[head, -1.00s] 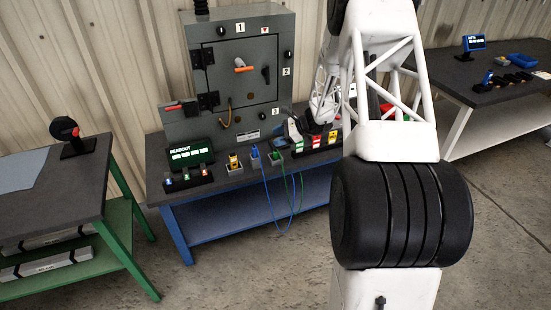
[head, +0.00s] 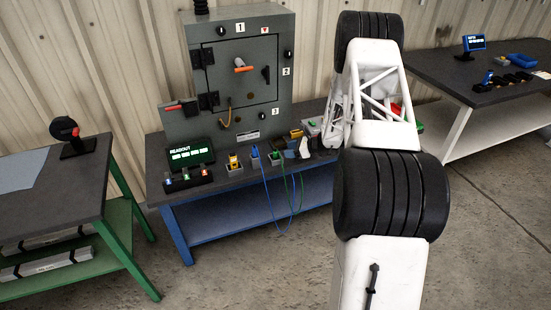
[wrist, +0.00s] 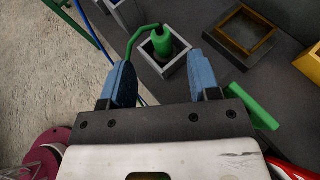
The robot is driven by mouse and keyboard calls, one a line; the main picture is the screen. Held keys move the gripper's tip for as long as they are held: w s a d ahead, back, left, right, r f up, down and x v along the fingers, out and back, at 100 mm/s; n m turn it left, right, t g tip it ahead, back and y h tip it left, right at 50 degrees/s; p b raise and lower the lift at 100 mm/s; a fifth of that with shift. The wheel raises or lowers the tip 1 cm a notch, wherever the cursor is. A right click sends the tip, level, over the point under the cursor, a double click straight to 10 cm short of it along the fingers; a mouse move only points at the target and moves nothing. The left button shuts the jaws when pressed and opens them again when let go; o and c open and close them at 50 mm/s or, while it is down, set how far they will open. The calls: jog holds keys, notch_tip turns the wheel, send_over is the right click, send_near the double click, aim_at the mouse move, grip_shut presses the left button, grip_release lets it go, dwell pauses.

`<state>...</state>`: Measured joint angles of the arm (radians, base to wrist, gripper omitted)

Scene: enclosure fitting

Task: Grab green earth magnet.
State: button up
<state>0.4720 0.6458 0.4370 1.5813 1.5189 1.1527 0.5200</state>
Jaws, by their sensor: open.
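The green earth magnet (wrist: 163,42) is a green cylinder with a green cable, standing in a square grey holder (wrist: 178,68). In the head view the green magnet (head: 276,156) is on the blue-legged bench, just left of my gripper. My gripper (wrist: 163,78) is open, with two blue fingers. In the wrist view the magnet shows beyond the fingertips, between their lines, and nothing is held. I cannot tell the height of the fingers above it. My arm hides much of the bench's right part in the head view.
A blue plug (head: 254,152) and a yellow piece (head: 233,161) stand in holders to the left. A grey enclosure (head: 240,75) rises behind. In the wrist view a brown-lined tray (wrist: 244,32) is at right, and a green bar (wrist: 252,106) lies close to the right finger.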

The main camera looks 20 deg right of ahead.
aim_at(276, 151)
jog(key=shift+a, duration=0.1)
jog(key=shift+x, duration=1.25)
jog(key=shift+x, duration=2.6)
grip_shut()
jog(key=shift+r, duration=0.1)
